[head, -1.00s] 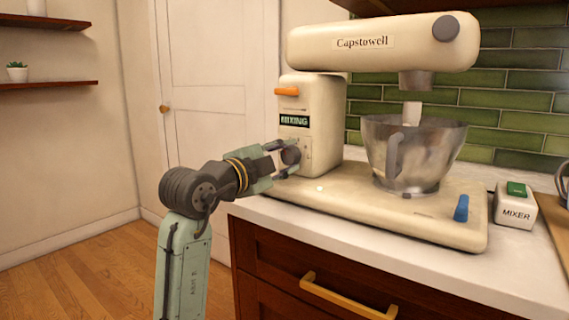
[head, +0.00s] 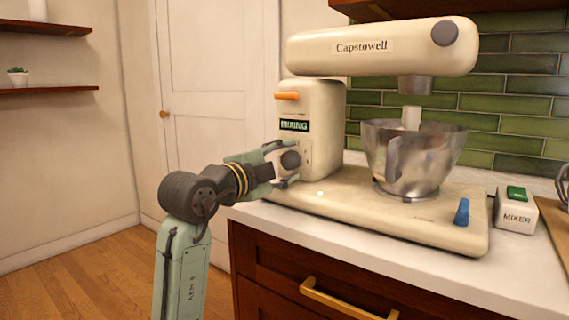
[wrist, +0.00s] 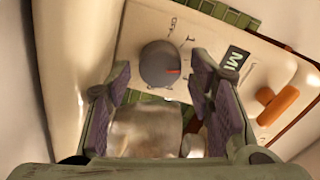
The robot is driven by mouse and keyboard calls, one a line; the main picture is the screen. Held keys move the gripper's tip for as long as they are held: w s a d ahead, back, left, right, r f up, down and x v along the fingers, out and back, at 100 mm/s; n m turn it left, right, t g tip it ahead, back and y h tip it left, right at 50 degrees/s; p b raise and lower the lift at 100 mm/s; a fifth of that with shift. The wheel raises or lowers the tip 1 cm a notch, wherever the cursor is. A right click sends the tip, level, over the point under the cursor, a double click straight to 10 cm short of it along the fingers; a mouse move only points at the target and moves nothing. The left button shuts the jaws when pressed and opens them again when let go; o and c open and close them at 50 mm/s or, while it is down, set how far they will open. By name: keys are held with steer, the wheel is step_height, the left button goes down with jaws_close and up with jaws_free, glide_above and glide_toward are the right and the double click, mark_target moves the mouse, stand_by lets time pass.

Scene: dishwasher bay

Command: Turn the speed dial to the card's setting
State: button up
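The speed dial (head: 291,159) is a dark grey round knob on the side of the cream Capstowell stand mixer (head: 318,110). In the wrist view the dial (wrist: 158,64) has a red pointer mark towards its right side, with OFF and tick marks printed around it. My gripper (head: 288,162) is open in front of the dial, with one finger on each side and visible gaps to it. The purple finger pads show apart in the wrist view. A sign on the mixer (head: 294,125) reads MIXING. I cannot see a card with a setting.
An orange lever (head: 287,96) sticks out above the sign. A steel bowl (head: 412,155) stands under the mixer head, and a blue lever (head: 461,211) is on the base. A white MIXER box (head: 515,212) with a green switch stands at right on the counter (head: 380,255).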

stand_by(0.3)
steer(key=v, duration=1.2)
